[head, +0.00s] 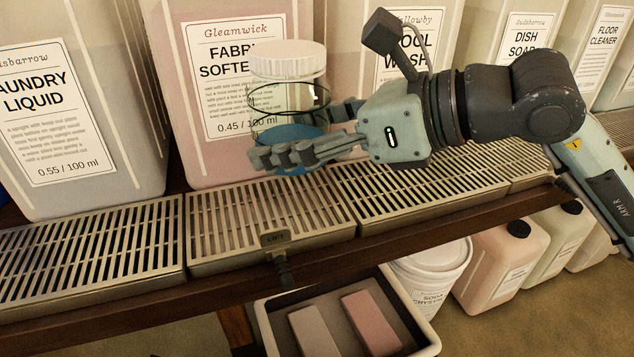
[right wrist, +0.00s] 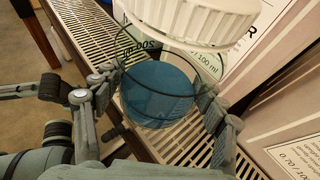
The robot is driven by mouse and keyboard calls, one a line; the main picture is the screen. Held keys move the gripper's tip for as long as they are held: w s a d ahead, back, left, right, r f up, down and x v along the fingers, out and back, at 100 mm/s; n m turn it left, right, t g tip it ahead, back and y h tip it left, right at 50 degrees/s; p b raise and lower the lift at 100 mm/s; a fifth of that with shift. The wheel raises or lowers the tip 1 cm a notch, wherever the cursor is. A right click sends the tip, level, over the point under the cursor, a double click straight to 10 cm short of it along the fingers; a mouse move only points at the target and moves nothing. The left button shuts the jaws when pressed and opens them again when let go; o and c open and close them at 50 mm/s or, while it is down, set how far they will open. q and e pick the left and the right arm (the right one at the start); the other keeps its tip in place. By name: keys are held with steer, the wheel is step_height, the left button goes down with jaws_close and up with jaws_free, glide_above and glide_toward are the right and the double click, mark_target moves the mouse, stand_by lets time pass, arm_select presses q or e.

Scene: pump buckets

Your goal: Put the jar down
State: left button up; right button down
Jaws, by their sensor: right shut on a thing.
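The jar (head: 290,105) is clear, with a dark ring around it and blue content (right wrist: 158,92) in its lower part. A white ribbed lid (head: 288,62) shows at its top and also fills the upper right wrist view (right wrist: 205,22). My right gripper (head: 285,143) is shut around the jar's lower part from the right. The jar looks upright over the middle slotted metal grate (head: 265,215), in front of the fabric softener bucket (head: 205,45). I cannot tell whether its base touches the grate. My left gripper is not in view.
A laundry liquid bucket (head: 40,100) stands left; wool wash (head: 400,45), dish soap (head: 520,40) and floor cleaner (head: 600,45) buckets stand right. The left grate (head: 90,250) is clear. Below the shelf are a bin with blocks (head: 425,335), a white tub (head: 432,262) and capped jugs (head: 500,260).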

steer(key=shift+w, duration=0.15)
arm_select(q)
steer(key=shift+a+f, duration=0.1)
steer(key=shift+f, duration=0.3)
arm_select(e)
steer(key=shift+w+d+f, duration=0.85)
steer(key=shift+w+f, duration=0.8)
steer(key=shift+f, duration=0.15)
steer(key=shift+w+d+f, duration=0.85)
steer(key=shift+w+f, duration=0.8)
steer(key=shift+f, duration=0.15)
steer(key=shift+w+d+f, duration=0.85)
steer(key=shift+w+f, duration=0.8)
steer(key=shift+f, duration=0.15)
steer(key=shift+f, duration=0.1)
steer(key=shift+f, duration=0.2)
steer(key=shift+f+b, duration=0.2)
steer(key=shift+b, duration=0.1)
steer(key=shift+c, duration=0.9)
jaws_free()
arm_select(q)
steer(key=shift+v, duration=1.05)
